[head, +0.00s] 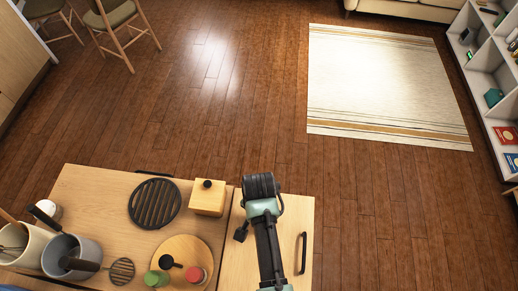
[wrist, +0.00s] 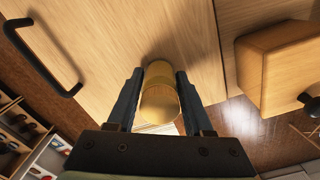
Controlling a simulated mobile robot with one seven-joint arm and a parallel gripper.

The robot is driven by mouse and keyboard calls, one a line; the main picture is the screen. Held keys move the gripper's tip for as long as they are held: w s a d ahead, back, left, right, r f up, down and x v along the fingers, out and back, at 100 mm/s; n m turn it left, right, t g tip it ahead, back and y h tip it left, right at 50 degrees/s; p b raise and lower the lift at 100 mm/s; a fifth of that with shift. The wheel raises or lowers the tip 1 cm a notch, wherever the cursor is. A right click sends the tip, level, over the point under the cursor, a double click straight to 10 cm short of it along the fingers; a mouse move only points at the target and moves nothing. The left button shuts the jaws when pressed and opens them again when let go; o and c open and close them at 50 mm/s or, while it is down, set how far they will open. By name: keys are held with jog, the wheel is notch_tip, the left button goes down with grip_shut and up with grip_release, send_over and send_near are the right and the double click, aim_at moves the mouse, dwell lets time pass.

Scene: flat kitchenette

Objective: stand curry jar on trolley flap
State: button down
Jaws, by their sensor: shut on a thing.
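The curry jar (wrist: 160,104) shows in the wrist view as a yellow-brown cylinder between the two dark fingers. My gripper (wrist: 160,86) is shut on it. Behind the jar in that view is the pale wooden trolley flap (wrist: 110,35), with a soft shadow near the jar. I cannot tell whether the jar touches the flap. In the head view the flap (head: 291,215) is the right-hand part of the trolley top. My arm reaches over it there and hides the jar and fingertips.
A wooden box (head: 207,200) with a black knob stands left of the flap; it also shows in the wrist view (wrist: 285,65). A black handle (head: 303,254) lies along the flap's right side. A black grate (head: 154,203), a round board (head: 182,252) and pots are farther left. Floor lies beyond.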

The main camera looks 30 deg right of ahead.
jog(key=shift+c, duration=1.5)
grip_release()
notch_tip(320, 180, up, 12)
jog(key=shift+r+b, duration=0.15)
jog(key=shift+b, duration=0.2)
